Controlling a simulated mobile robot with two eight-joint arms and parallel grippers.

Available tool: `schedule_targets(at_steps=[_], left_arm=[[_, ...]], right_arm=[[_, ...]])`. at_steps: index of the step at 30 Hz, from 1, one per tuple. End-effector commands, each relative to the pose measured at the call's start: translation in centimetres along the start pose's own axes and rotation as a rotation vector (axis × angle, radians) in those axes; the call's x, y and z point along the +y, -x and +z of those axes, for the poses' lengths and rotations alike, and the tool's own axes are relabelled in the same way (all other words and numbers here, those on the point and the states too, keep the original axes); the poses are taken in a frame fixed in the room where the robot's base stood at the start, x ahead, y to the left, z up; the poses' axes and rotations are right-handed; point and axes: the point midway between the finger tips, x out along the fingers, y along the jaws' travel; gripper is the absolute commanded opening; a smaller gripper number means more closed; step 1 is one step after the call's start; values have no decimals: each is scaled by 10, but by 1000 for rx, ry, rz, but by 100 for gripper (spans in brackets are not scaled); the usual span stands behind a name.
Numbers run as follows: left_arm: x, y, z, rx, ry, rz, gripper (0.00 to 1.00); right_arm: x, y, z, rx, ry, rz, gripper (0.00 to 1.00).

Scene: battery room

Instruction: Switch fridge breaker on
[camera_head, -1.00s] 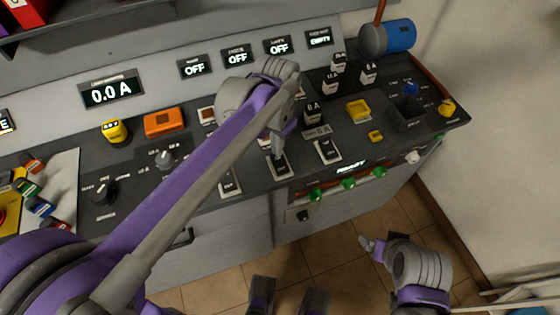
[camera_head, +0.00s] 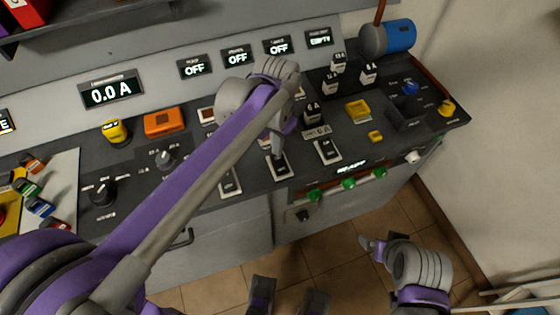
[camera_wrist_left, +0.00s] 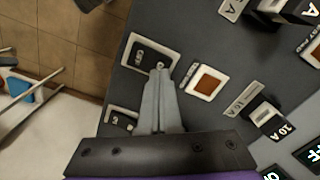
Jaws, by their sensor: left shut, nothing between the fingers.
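Three breaker switches in pale frames sit along the front of the console: a left one (camera_head: 229,182), a middle one (camera_head: 279,167) and a right one (camera_head: 327,150). Their labels are too small to read. Above, three displays read OFF; the middle display (camera_head: 237,57) appears to be the fridge one. My left gripper (camera_head: 277,152) is shut and empty, its tips at the upper edge of the middle breaker. In the left wrist view its fingertips (camera_wrist_left: 160,72) overlap a breaker plate (camera_wrist_left: 152,52); contact cannot be told. My right gripper (camera_head: 370,243) hangs over the floor.
A square orange indicator (camera_wrist_left: 207,83) lies beside the fingers. An orange box (camera_head: 164,122) and a rotary knob (camera_head: 103,193) are further left.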

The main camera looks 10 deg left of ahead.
Motion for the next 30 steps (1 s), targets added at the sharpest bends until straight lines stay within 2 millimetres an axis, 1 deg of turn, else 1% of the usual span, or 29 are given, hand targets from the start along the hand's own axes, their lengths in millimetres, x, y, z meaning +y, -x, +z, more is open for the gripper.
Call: schedule_targets(at_steps=[14,30], left_arm=[[0,0,0,0,0,0,0],[0,-8,0,0,0,0,0]], right_arm=[[0,0,0,0,0,0,92],[0,-4,3,-2,0,0,92]])
